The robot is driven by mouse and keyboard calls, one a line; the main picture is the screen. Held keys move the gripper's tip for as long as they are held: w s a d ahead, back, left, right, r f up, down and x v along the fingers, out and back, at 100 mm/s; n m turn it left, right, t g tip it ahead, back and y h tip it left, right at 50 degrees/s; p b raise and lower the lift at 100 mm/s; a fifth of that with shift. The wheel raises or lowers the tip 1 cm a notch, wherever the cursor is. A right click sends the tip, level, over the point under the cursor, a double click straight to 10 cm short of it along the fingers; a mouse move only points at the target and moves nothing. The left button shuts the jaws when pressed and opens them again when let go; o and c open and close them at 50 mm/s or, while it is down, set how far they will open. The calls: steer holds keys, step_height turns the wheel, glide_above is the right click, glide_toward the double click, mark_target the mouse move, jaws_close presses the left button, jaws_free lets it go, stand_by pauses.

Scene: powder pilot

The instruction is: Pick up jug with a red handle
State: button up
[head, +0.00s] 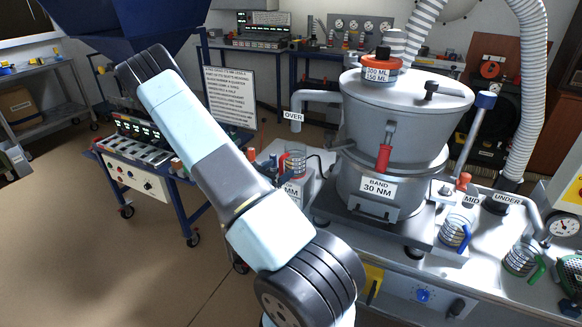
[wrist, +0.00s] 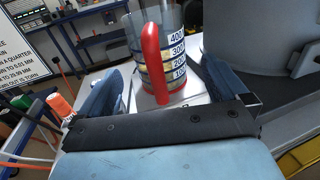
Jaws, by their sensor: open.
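The clear jug with a red handle (wrist: 178,47) stands on a light surface in the wrist view, its graduated scale facing right and its red handle toward me. My gripper (wrist: 156,72) is open. Its two dark blue fingers lie either side of the jug's lower part, with a gap seen on the left; contact on the right is unclear. In the head view a clear jug (head: 293,163) stands below the OVER spout, left of the big grey machine.
The grey sieve machine (head: 400,115) stands close to the right of the jug. A blue-handled jug (head: 455,232) and a green-handled jug (head: 522,259) stand along the bench to the right. A blue cart (head: 140,175) is at left. An orange-capped item (wrist: 60,104) is left of my gripper.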

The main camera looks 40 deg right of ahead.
mark_target(289, 163)
steer(key=shift+w+d+f, duration=0.1)
steer(key=shift+w+d, duration=0.1)
steer(key=shift+d, duration=0.9)
steer(key=shift+w+d+r, duration=0.1)
steer(key=shift+w+d, duration=0.05)
steer(key=shift+d, duration=0.9)
steer(key=shift+w+d+f, duration=0.1)
steer(key=shift+w+d, duration=0.1)
steer(key=shift+d, duration=0.9)
steer(key=c, duration=1.1)
